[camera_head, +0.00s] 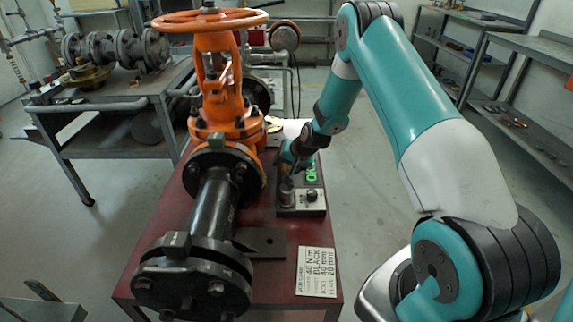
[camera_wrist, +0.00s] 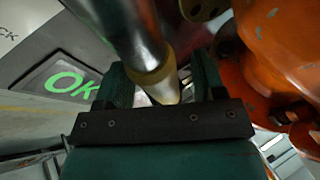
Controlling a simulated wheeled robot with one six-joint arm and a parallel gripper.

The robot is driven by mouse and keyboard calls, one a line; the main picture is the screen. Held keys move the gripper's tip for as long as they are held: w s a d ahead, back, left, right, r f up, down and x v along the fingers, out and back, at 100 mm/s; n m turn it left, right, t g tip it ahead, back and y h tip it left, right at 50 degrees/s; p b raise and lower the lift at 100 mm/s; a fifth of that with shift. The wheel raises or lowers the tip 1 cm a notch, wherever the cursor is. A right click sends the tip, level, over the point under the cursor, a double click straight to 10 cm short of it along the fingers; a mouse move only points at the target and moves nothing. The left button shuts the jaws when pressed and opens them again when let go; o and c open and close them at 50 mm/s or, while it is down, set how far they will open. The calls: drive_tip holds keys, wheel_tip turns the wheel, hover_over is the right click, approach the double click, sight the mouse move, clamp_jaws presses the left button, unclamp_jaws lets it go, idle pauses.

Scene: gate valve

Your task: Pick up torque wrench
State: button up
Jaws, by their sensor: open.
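A grey metal shaft with a brass-coloured collar, apparently the torque wrench (camera_wrist: 137,32), passes between the two dark green fingers of my gripper (camera_wrist: 162,82) in the wrist view. The fingers are open on either side of it. I cannot tell whether either finger touches it. In the head view my gripper (camera_head: 291,160) is low over a dark box (camera_head: 300,207) with a green OK display (camera_head: 311,173), on the red table right of the orange valve. A short grey upright piece (camera_head: 286,190) shows just below the gripper; most of the wrench is hidden by my gripper.
The orange gate valve (camera_head: 215,75) with its handwheel and black flanged pipe (camera_head: 212,215) stands close left of my gripper. A label plate (camera_head: 317,272) lies at the front of the red table (camera_head: 275,290). Shelves (camera_head: 500,110) stand at right; the floor between is clear.

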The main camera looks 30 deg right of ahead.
clamp_jaws()
drive_tip(key=shift+r, duration=0.1)
drive_tip(key=shift+r, duration=0.15)
